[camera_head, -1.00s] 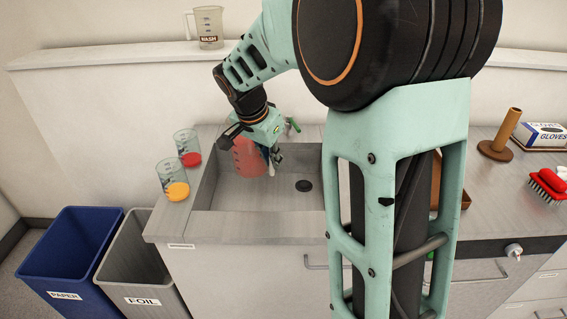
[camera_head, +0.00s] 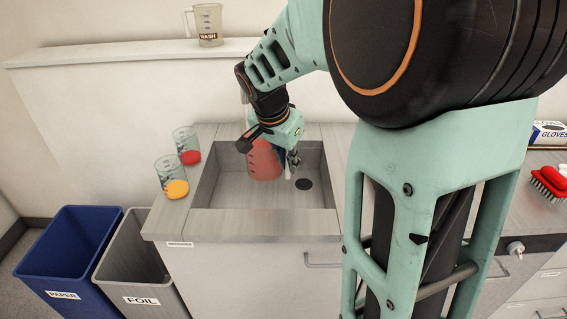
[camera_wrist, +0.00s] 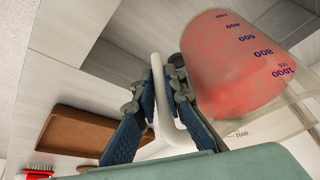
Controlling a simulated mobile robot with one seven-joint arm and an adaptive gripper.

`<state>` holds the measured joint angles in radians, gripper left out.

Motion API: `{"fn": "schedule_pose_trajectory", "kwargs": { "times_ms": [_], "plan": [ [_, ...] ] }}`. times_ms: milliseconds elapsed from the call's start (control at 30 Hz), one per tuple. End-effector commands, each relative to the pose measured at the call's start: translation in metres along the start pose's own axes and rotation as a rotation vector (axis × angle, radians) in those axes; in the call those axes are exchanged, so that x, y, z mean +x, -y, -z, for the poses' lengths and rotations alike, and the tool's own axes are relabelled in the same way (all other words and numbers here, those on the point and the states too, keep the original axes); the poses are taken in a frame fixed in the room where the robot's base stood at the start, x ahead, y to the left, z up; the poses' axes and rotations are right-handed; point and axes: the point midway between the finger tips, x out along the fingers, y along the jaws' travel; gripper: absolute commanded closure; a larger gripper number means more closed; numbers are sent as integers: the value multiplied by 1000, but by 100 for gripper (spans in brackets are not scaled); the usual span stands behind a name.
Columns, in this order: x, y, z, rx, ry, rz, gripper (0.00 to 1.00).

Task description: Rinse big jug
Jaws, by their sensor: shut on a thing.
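The big jug (camera_head: 263,162) is clear with red contents and volume marks. It is inside the sink basin (camera_head: 222,187), toward its back. In the head view my gripper (camera_head: 291,163) is at the jug's right side, and my wrist hides the jug's top. I cannot tell whether the jug touches the basin floor.
Two beakers, one with red (camera_head: 190,157) and one with orange contents (camera_head: 176,188), stand left of the sink. A jug marked WASH (camera_head: 208,38) stands on the ledge. Blue (camera_head: 70,262) and grey (camera_head: 137,262) bins are at lower left. A red brush (camera_head: 549,183) lies right.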

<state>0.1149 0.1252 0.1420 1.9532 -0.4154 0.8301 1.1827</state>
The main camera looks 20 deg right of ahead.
Motion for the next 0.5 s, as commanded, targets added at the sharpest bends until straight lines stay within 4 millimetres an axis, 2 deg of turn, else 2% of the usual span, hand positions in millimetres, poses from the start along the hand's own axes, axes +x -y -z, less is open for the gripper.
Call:
{"fn": "schedule_pose_trajectory", "kwargs": {
  "times_ms": [300,500],
  "plan": [
    [-2,-61,6,5,-4,3,100],
    [-2,-84,8,2,-4,4,100]
  ]
}}
